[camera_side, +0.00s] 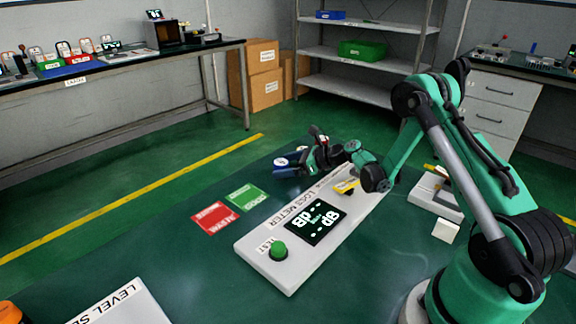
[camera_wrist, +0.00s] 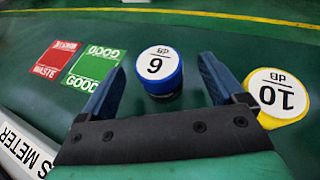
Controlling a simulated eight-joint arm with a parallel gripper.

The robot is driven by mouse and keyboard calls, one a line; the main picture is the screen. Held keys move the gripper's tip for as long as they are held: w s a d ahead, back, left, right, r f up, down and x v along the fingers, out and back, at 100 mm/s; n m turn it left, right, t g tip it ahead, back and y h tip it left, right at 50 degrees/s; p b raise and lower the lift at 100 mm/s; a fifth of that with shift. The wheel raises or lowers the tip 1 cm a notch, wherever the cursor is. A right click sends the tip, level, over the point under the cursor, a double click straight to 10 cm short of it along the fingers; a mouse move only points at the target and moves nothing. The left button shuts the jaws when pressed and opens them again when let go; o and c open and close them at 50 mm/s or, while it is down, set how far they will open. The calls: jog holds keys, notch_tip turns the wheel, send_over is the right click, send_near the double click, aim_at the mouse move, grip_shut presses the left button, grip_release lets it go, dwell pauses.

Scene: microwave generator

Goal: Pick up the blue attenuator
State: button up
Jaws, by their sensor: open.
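The blue attenuator (camera_wrist: 160,75) is a short cylinder with a white top marked with a dB value. In the wrist view it stands upright between and just beyond the two fingers of my gripper (camera_wrist: 158,88), which is open and empty. The fingers do not visibly touch it. In the side view the attenuator (camera_side: 281,162) shows beside my gripper (camera_side: 290,168), partly hidden by a finger. A yellow attenuator (camera_wrist: 275,98) marked 10 dB stands right of the right finger in the wrist view.
The white loss meter (camera_side: 270,262) with a green test button lies nearer the side camera. A red waste mat (camera_side: 215,217) and a green good mat (camera_side: 246,198) lie flat on the table left of it. The table between the mats and the attenuator is clear.

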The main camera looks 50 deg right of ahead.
aim_at(274, 167)
jog(key=shift+x, duration=1.75)
grip_shut()
